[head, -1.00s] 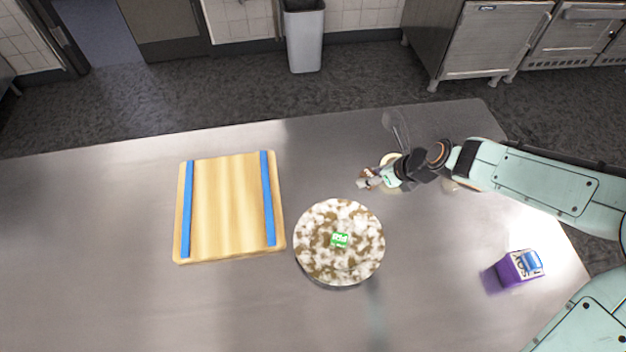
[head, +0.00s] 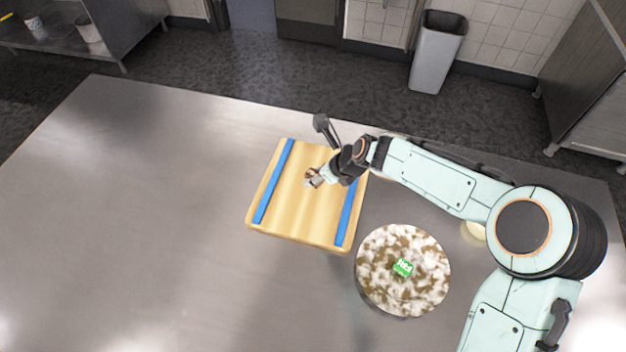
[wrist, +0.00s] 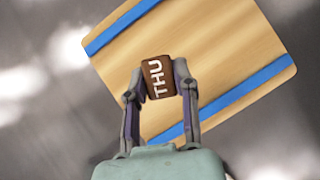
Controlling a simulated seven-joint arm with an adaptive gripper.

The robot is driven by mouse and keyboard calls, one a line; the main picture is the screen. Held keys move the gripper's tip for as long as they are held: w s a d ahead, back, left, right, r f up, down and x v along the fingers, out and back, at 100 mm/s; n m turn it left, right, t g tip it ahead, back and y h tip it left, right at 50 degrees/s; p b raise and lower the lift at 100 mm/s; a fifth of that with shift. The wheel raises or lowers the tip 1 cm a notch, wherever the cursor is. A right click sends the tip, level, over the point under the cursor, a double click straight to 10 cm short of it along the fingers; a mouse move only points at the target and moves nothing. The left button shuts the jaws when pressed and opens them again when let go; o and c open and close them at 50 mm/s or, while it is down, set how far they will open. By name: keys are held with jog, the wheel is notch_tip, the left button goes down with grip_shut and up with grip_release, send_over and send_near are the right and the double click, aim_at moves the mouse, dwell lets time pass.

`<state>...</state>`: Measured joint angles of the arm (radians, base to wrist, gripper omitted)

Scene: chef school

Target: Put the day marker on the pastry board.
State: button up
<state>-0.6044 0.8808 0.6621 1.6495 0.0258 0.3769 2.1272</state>
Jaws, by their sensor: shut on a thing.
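My gripper (head: 322,176) is shut on a small brown block marked THU (wrist: 158,78). In the head view the brown block (head: 313,178) shows at the fingertips. The pastry board (head: 285,227) is light wood with two blue strips, flat on the steel table. The block and fingertips appear over the board, between the strips in the head view. I cannot tell how high the block is above the wood. A green block marked FRI (head: 403,267) rests on a round brown-and-white mottled thing (head: 378,283) to the right of the board.
The steel table (head: 150,220) is clear to the left of the board. A cream-coloured thing (head: 473,231) shows partly behind my arm. A grey bin (head: 437,52) stands on the floor beyond the table. My arm crosses above the table from the right.

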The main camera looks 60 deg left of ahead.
aim_at(313, 175)
jog(key=a+f, duration=0.1)
jog(key=w+a+f, duration=0.1)
jog(key=f, duration=0.1)
jog(key=a+f, duration=0.1)
jog(key=f, duration=0.1)
jog(key=shift+w+a+f, duration=0.15)
jog(key=shift+w+a, duration=0.05)
jog(key=shift+a, duration=0.2)
jog(key=shift+f, duration=1.5)
jog(key=shift+f, duration=0.2)
jog(key=o, duration=0.9)
jog(key=shift+o, duration=0.2)
jog(key=shift+r, duration=0.15)
jog(key=v, duration=1.2)
jog(key=shift+w+r, duration=0.1)
jog(key=shift+r, duration=0.05)
